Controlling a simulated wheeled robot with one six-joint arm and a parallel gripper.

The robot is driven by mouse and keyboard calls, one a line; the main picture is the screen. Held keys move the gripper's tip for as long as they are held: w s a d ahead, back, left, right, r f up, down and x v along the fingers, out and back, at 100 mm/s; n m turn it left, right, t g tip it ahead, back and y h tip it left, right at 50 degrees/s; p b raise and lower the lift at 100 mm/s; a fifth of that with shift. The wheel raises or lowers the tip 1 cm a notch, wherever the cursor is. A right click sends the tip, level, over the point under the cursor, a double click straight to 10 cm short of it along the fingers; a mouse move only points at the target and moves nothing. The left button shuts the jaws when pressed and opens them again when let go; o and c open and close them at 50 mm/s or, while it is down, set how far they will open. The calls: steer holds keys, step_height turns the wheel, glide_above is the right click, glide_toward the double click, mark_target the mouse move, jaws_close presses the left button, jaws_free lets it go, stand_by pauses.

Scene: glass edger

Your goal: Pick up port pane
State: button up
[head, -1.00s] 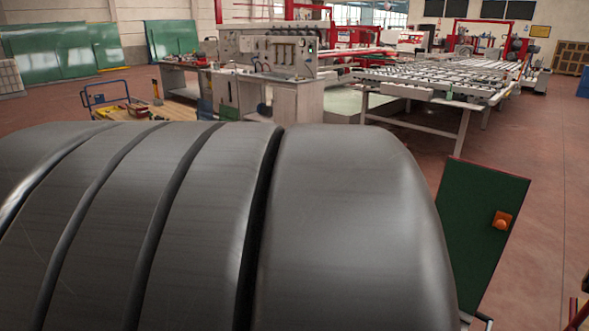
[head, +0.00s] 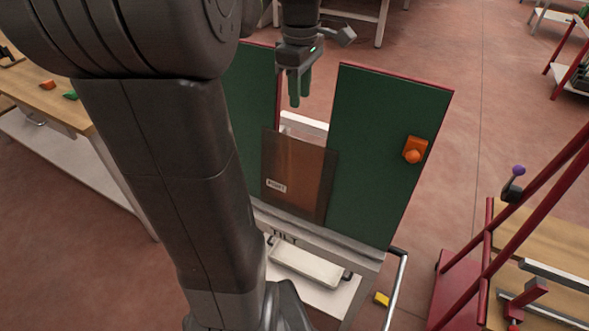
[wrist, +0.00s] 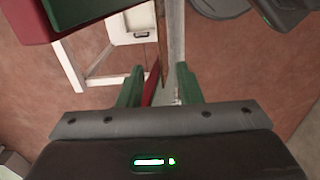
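The right green panel (head: 375,155) has a red edge and an orange knob (head: 414,150). A left green panel (head: 252,115) is partly behind my arm. A red-framed bench (head: 465,290) stands at right, a wooden table (head: 50,100) at left. Red floor lies open behind.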

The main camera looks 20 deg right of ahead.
glide_above(298, 140)
steer(key=f, duration=0.7)
steer(key=shift+s+f, duration=0.2)
steer(key=shift+f, duration=0.05)
steer(key=f, duration=0.5)
steer(key=shift+w, duration=0.2)
steer(key=shift+c, duration=0.2)
jaws_close()
steer(key=shift+r, duration=0.1)
stand_by(0.4)
